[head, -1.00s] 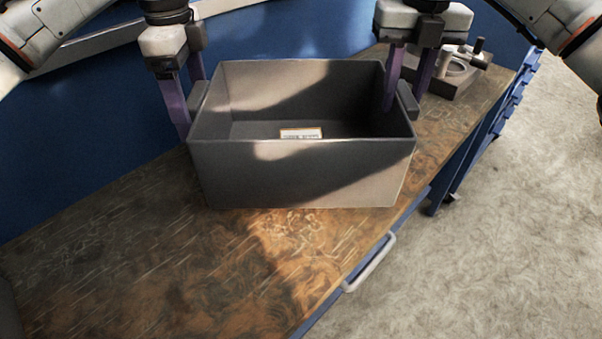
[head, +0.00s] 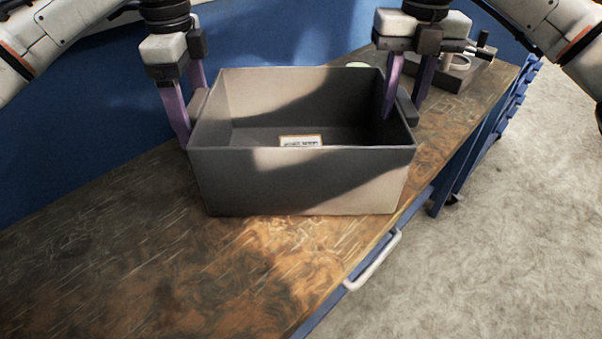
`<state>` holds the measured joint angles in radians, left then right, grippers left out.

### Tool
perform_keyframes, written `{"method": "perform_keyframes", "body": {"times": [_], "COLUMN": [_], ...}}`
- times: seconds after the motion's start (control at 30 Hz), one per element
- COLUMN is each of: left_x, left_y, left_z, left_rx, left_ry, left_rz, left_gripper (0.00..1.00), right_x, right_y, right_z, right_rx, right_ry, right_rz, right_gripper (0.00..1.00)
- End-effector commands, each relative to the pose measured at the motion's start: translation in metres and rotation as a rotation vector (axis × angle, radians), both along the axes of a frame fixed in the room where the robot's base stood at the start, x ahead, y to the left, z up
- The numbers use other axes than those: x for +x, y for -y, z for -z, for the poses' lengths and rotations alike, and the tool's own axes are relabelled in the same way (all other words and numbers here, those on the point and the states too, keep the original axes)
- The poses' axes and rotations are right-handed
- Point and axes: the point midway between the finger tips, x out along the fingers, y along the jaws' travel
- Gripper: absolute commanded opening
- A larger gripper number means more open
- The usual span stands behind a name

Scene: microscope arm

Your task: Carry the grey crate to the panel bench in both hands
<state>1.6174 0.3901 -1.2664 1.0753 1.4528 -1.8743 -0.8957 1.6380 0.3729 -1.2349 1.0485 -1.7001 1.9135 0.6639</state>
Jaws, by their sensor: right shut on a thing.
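The grey crate (head: 300,182) is an open, empty-looking box with a small label (head: 301,141) inside on its floor or far wall. It appears level, over the brown bench top (head: 130,250); I cannot tell whether its base touches the wood. My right gripper (head: 403,108) is shut on the crate's right side, one finger inside the wall and the other partly hidden behind the side block. My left gripper (head: 190,125) is at the crate's left side block, with one finger outside it and the other partly hidden behind it. Its grip is unclear.
A dark fixture with a round ring (head: 456,72) stands behind the crate at the right. A pale green thing (head: 357,65) peeks over the far rim. A drawer handle (head: 374,262) sticks out from the bench's right edge. Bench top in front is clear; grey floor lies right.

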Motion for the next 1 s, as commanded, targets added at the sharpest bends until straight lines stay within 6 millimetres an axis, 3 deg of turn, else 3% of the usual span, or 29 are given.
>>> {"method": "perform_keyframes", "body": {"times": [0.13, 0.17, 0.23, 0.53, 0.67, 1.0], "left_x": [0.0, -0.001, -0.001, 0.0, 0.0, 0.001], "left_y": [0.001, 0.001, 0.0, 0.0, 0.0, 0.0], "left_z": [0.01, 0.008, 0.008, 0.007, -0.002, -0.072], "left_rx": [-0.001, 0.0, 0.0, 0.0, 0.0, 0.001], "left_ry": [0.001, -0.001, -0.001, 0.0, 0.002, 0.004], "left_rz": [0.005, 0.004, 0.004, 0.001, 0.0, 0.0], "left_gripper": [0.25, 0.83, 0.95, 0.97, 0.97, 0.97], "right_x": [0.001, 0.0, 0.0, 0.0, 0.0, 0.0], "right_y": [0.0, 0.0, 0.0, 0.0, 0.0, 0.0], "right_z": [0.01, 0.008, 0.008, 0.008, 0.008, 0.008], "right_rx": [0.0, -0.001, -0.001, 0.0, 0.0, 0.0], "right_ry": [0.004, 0.002, 0.001, 0.0, 0.0, 0.0], "right_rz": [0.002, 0.002, 0.002, 0.001, 0.0, 0.0], "right_gripper": [0.0, 0.32, 0.44, 0.46, 0.46, 0.46]}}
